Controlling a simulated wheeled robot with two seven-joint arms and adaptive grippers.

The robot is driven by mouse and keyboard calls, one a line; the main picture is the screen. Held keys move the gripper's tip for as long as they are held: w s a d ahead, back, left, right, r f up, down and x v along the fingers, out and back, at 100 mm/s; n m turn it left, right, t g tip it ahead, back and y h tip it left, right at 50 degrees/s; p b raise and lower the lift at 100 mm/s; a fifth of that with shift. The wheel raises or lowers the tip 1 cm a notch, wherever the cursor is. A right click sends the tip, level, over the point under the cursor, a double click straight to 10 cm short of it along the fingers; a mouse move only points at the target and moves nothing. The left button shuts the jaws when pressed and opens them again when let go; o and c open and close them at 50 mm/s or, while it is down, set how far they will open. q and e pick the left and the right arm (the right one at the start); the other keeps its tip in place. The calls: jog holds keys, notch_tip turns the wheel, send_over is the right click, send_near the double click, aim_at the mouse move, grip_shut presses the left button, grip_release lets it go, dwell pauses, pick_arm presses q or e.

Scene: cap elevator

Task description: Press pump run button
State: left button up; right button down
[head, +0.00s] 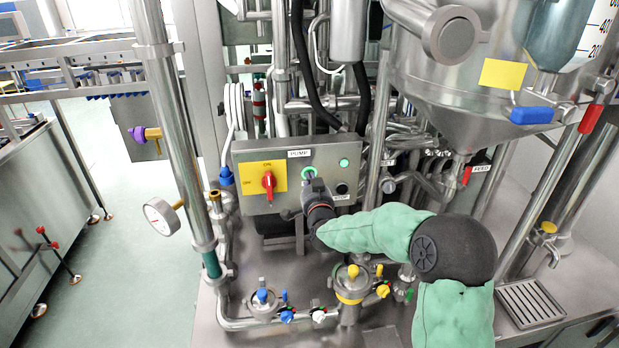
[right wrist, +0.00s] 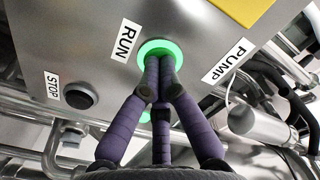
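The pump control box (head: 285,205) is a grey metal panel labelled PUMP. The run button (right wrist: 158,47), marked RUN, is a green-lit ring in the right wrist view; in the head view its green edge (head: 309,171) shows just above my gripper. My right gripper (head: 309,184) is shut and empty, its purple fingers bunched together. In the right wrist view the fingertips (right wrist: 157,62) lie over the ring's centre and appear to touch the button, hiding its middle. My left gripper is not in view.
The black STOP button (right wrist: 79,95) sits beside RUN. A green light (head: 344,163) is on the box's upper right. A red rotary switch (head: 268,184) on a yellow plate is left of the gripper. Pipes, a gauge (head: 162,216) and a steel hopper (head: 470,90) crowd around.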

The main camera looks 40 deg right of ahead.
jog(key=shift+s, duration=0.1)
jog(key=shift+b+v, duration=0.7)
jog(key=shift+v, duration=1.95)
